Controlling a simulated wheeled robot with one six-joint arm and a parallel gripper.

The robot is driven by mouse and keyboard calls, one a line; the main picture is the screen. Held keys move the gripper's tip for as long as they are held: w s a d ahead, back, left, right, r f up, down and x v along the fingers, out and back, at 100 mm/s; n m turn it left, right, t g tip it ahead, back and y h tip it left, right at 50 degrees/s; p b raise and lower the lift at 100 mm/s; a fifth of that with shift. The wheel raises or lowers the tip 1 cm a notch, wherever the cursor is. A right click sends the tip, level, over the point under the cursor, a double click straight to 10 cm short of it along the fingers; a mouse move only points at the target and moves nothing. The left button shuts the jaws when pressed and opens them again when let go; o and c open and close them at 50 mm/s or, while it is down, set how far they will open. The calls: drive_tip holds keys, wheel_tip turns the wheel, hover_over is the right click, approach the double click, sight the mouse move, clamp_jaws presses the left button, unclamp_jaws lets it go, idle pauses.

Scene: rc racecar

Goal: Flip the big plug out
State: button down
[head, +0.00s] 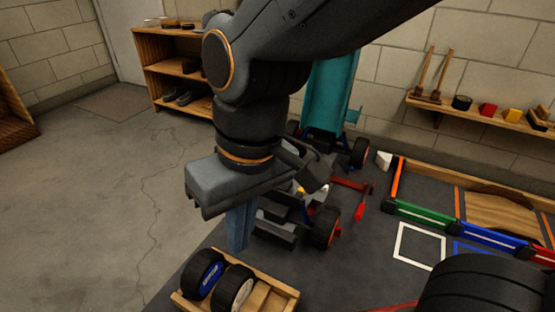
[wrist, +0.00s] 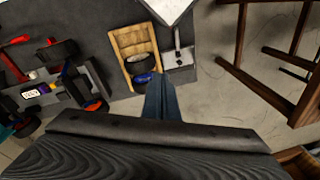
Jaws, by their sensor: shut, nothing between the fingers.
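The racecar stands on the dark mat with its teal body shell (head: 328,92) tipped up behind its open chassis (head: 275,232). My gripper (head: 238,232) is shut and empty, pointing down in front of the chassis and above the wooden wheel tray. In the wrist view my gripper's blue-grey fingers (wrist: 162,100) are together, to the right of and apart from the chassis (wrist: 75,92). The chassis shows small red and blue parts and a white label (wrist: 30,93) there. I cannot pick out the big plug for certain; my arm hides part of the chassis in the head view.
The wooden tray (head: 283,288) holds black wheels (head: 233,288), close below my fingers. A red part (head: 350,192) lies beside the chassis. A track with coloured borders (head: 425,215) lies to the right. Wooden furniture (wrist: 295,75) stands right in the wrist view; open floor is left.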

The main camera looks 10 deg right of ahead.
drive_tip(key=w+d+f+n+t+h+p, duration=0.1)
drive_tip(key=w+d+f+n, duration=0.2)
drive_tip(key=w, duration=0.7)
drive_tip(key=w+d+f+n+t+h, duration=0.1)
drive_tip(key=w+f+n, duration=0.3)
drive_tip(key=w, duration=0.7)
drive_tip(key=w+d+f+n+t+h+p, duration=0.1)
drive_tip(key=w+d+f+n+h, duration=0.2)
drive_tip(key=w, duration=0.7)
drive_tip(key=w+d+f+n+p, duration=0.1)
drive_tip(key=w+d+f+n, duration=0.55)
drive_tip(key=w+f, duration=0.45)
drive_tip(key=n, duration=0.6)
approach(302, 192)
wheel_tip(302, 192, up, 3)
drive_tip(key=s+a, duration=0.1)
drive_tip(key=s, duration=0.1)
drive_tip(key=shift+s+a+r+t+y+p, duration=0.1)
drive_tip(key=shift+r+t+y+p, duration=0.15)
drive_tip(key=shift+t+y+p, duration=0.05)
drive_tip(key=b+x, duration=0.4)
drive_tip(key=x, duration=0.6)
